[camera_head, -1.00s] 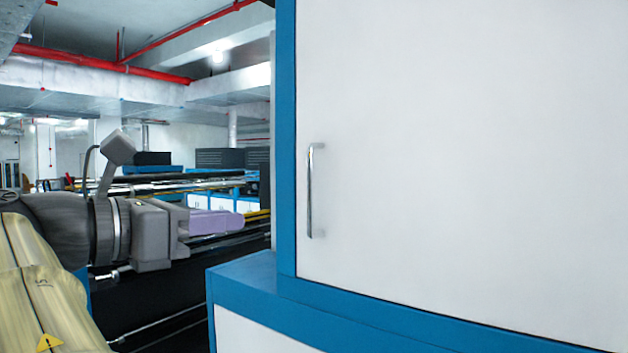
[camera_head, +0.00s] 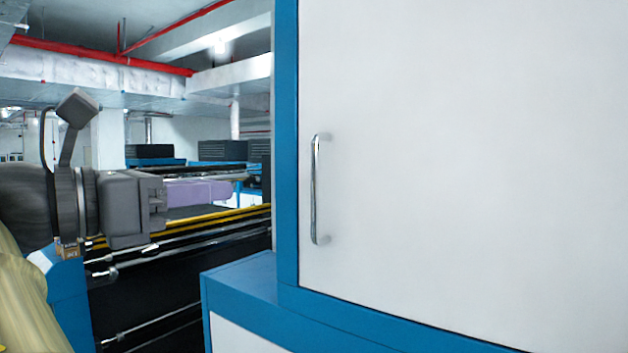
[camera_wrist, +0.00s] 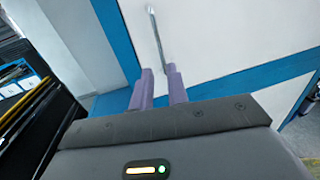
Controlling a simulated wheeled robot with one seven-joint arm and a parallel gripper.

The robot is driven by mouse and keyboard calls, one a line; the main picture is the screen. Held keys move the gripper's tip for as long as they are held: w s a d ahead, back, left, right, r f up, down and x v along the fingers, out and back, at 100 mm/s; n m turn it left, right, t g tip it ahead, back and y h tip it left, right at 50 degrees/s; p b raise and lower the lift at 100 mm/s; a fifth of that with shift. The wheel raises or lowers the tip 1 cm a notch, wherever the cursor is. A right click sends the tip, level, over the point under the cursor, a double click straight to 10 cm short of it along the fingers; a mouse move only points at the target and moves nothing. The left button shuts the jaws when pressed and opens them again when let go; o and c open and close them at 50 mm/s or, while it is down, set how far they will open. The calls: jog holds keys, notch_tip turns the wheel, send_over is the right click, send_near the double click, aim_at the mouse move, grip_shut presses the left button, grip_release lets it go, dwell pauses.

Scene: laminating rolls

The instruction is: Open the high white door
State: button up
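The high white door (camera_head: 460,170) fills the right of the head view and is closed in its blue frame. Its upright metal handle (camera_head: 316,190) is near the door's left edge. My gripper (camera_head: 230,191), with purple fingers, is left of the blue frame in the head view, apart from the handle. In the wrist view the two fingers of my gripper (camera_wrist: 159,86) stand apart with a gap between them and nothing held. The handle (camera_wrist: 158,38) shows beyond the fingertips, roughly in line with the gap, against the white door (camera_wrist: 215,40).
A blue ledge (camera_head: 245,283) of the lower cabinet juts out below the door. Behind my arm is a long machine with dark rollers and yellow rails (camera_head: 200,220). Red pipes (camera_head: 100,58) run along the ceiling.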

aim_at(312, 181)
jog(key=p+x, duration=0.4)
jog(key=x, duration=1.3)
jog(key=shift+w, duration=0.45)
grip_shut()
